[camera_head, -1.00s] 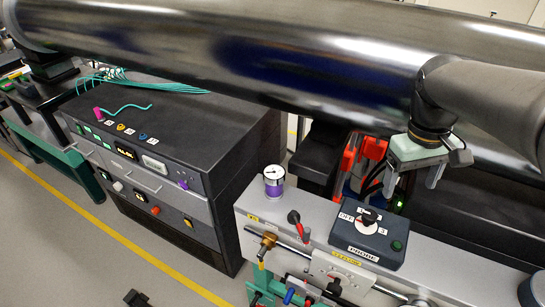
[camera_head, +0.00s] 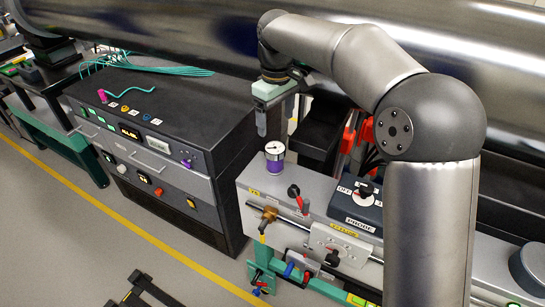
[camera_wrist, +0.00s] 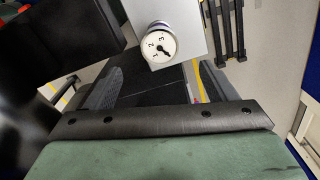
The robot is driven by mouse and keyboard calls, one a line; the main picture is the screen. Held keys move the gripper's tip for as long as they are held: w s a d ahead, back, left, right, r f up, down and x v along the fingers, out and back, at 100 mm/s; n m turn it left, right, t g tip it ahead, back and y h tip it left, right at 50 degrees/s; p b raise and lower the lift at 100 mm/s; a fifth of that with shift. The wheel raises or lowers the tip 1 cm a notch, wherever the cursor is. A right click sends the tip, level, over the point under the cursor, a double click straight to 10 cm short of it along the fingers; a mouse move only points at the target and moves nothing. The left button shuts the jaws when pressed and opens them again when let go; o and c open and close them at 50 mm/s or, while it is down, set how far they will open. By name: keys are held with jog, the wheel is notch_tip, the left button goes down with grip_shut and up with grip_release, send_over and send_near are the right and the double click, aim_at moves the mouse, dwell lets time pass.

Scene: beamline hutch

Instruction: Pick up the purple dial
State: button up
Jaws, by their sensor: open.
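The purple dial (camera_head: 275,157) stands upright on the left end of the grey bench. It is a short purple cylinder with a white face on top. In the wrist view its round white face (camera_wrist: 160,45) with a black pointer and numbers shows beyond the fingers, near the top centre. My gripper (camera_head: 262,124) hangs above and slightly left of the dial in the head view, apart from it, with its fingers pointing down. The wrist view shows my gripper (camera_wrist: 157,85) open, with nothing between its fingers.
A red-handled lever (camera_head: 295,195) and the dark PROBE box with a knob (camera_head: 362,203) stand right of the dial. A black instrument cabinet (camera_head: 180,100) with teal cables is on the left. The large dark pipe (camera_head: 180,35) runs behind.

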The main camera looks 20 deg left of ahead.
aim_at(275, 147)
notch_tip(275, 147, down, 12)
jog(key=shift+a+f+p, duration=0.1)
jog(key=shift+p, duration=0.55)
jog(key=shift+w, duration=0.1)
jog(key=c, duration=1.2)
